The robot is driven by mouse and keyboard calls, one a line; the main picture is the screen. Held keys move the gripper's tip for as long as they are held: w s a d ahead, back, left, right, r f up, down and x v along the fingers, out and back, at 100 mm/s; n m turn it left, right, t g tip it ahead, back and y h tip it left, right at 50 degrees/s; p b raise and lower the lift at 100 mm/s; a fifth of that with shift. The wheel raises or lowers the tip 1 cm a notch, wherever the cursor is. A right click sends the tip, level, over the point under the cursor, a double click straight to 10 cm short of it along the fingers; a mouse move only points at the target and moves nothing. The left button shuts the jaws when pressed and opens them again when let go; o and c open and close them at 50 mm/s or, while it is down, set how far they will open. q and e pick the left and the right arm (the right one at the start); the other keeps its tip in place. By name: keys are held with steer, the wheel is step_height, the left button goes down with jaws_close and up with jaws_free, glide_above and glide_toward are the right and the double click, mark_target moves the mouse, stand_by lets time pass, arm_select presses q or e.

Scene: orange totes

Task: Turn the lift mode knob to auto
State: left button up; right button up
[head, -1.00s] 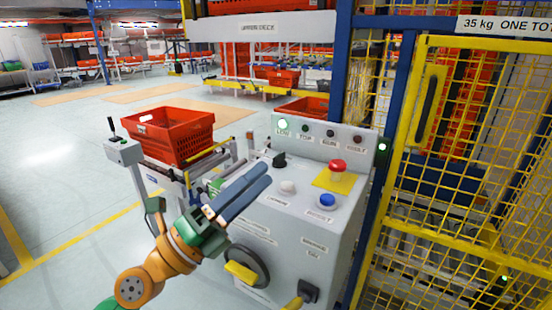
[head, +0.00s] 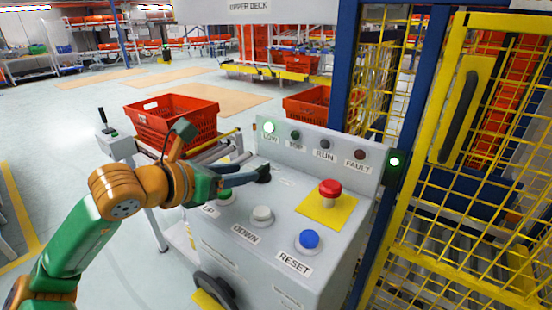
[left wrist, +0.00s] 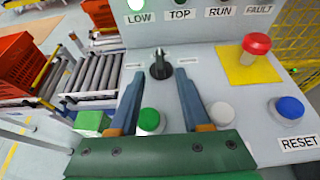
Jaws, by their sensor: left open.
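The black lift mode knob (head: 263,173) sits at the back left of the grey control panel (head: 285,190). In the left wrist view the knob (left wrist: 160,68) has a thin handle pointing roughly away from me, between two small labels too small to read. My left gripper (head: 254,179) reaches over the panel from the left. In the left wrist view its two blue-grey fingers (left wrist: 160,80) are open, with the knob centred between and just beyond their tips. I see no grip on it. My right gripper is not in view.
A green button (left wrist: 149,120), a white button (head: 262,214), a blue reset button (head: 309,240) and a red mushroom button (head: 329,188) stand on the panel. The LOW lamp (head: 269,127) is lit. A yellow mesh fence (head: 470,180) is at right; an orange tote (head: 172,118) is behind left.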

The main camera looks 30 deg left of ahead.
mark_target(257, 170)
arm_select(q)
steer(key=shift+w, duration=0.35)
steer(key=shift+w+f+p, duration=0.1)
steer(key=shift+w+p, duration=0.15)
steer(key=shift+p, duration=0.2)
steer(key=p+x, duration=0.2)
steer(key=x, duration=0.2)
steer(key=shift+w+d+f, duration=0.1)
steer(key=shift+w+f, duration=0.1)
steer(key=shift+f, duration=0.05)
jaws_close()
